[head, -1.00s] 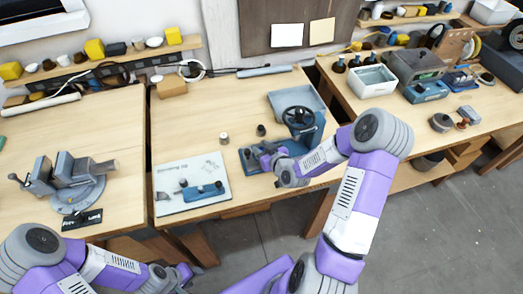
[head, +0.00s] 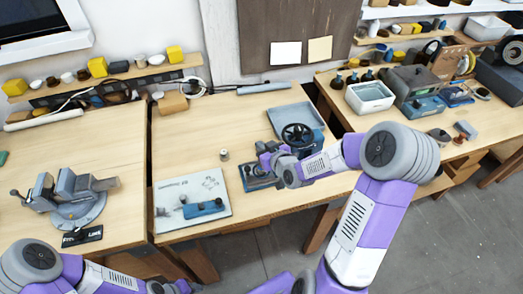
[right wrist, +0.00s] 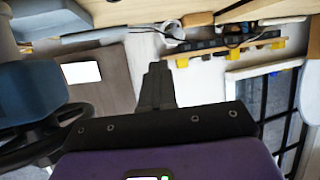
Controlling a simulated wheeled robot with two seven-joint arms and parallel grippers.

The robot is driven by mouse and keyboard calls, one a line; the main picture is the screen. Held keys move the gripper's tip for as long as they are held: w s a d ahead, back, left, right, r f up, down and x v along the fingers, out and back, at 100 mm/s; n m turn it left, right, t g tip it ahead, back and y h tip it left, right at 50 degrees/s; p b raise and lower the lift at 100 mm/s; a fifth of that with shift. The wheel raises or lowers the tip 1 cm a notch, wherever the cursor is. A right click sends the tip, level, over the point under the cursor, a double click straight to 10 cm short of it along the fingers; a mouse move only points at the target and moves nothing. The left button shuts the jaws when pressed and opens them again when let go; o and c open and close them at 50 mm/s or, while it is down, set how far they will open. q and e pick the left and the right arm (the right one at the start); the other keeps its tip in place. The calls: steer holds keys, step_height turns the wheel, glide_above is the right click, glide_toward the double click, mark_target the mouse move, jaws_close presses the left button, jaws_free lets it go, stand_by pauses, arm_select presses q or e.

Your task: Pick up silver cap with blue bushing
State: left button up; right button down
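A small silver cylinder, which looks like the silver cap (head: 224,155), stands upright on the middle bench, left of my right gripper. It is too small to make out a blue bushing. My right gripper (head: 266,151) is over the blue press base, beside the black handwheel (head: 298,134). In the right wrist view its dark fingers (right wrist: 157,85) look closed together, with nothing visible between them. My left gripper (head: 172,287) is at the bottom edge of the head view, mostly cut off.
A white board (head: 188,222) with a blue fixture (head: 205,208) lies at the bench's front. A grey-blue tray (head: 290,112) lies behind the handwheel. A vise (head: 75,195) stands on the left bench. The right bench holds bins and boxes. The bench around the silver cylinder is clear.

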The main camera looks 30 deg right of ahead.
steer(key=shift+c, duration=1.9)
jaws_free()
